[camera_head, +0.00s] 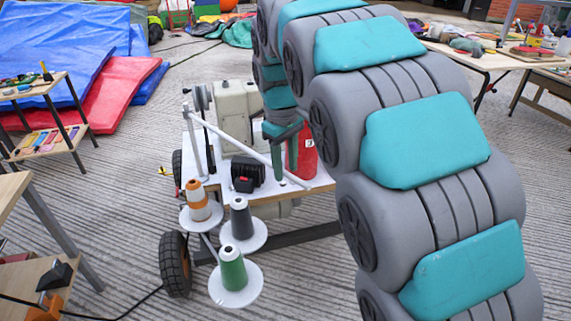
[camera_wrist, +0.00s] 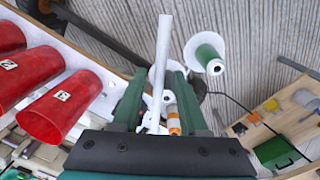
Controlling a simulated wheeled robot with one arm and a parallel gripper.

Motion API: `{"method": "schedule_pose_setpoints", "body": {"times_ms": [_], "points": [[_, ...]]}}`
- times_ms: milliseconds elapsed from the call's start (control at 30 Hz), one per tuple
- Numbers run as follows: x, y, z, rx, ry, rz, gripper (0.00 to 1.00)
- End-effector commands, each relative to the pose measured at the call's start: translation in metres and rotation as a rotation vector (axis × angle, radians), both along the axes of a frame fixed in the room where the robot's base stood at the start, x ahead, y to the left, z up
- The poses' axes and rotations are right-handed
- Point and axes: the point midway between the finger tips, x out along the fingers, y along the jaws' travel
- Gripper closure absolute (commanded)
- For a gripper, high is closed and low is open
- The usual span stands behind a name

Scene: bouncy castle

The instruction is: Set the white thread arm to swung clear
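The white thread arm (camera_head: 240,144) is a slim bar slanting from a post at the left of the white sewing table (camera_head: 320,180) down to the right, across the table's front. In the wrist view the white bar (camera_wrist: 162,60) runs upright in the picture, between and beyond my fingertips. My gripper (camera_head: 286,165) points down near the right end of the arm. In the wrist view its green fingers (camera_wrist: 164,75) stand apart with gaps seen on both sides of the bar. I cannot tell whether either finger touches it.
Red containers (camera_wrist: 60,105) stand beside the gripper; one red container (camera_head: 306,150) shows behind it. A black box (camera_head: 246,174) sits under the arm. Orange (camera_head: 199,200), grey (camera_head: 240,219) and green (camera_head: 233,268) thread cones stand in front. A beige machine (camera_head: 238,110) stands behind.

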Motion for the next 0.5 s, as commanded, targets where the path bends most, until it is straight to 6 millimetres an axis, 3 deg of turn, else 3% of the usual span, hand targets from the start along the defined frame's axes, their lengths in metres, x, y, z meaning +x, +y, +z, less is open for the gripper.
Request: {"method": "schedule_pose_setpoints", "body": {"times_ms": [33,333,500], "points": [[0.0,0.0,0.0,0.0,0.0,0.0,0.64],[-0.0001,-0.0001,0.0001,0.0,0.0,0.0,0.98],[-0.0001,-0.0001,0.0003,0.0,0.0,0.0,1.0]]}}
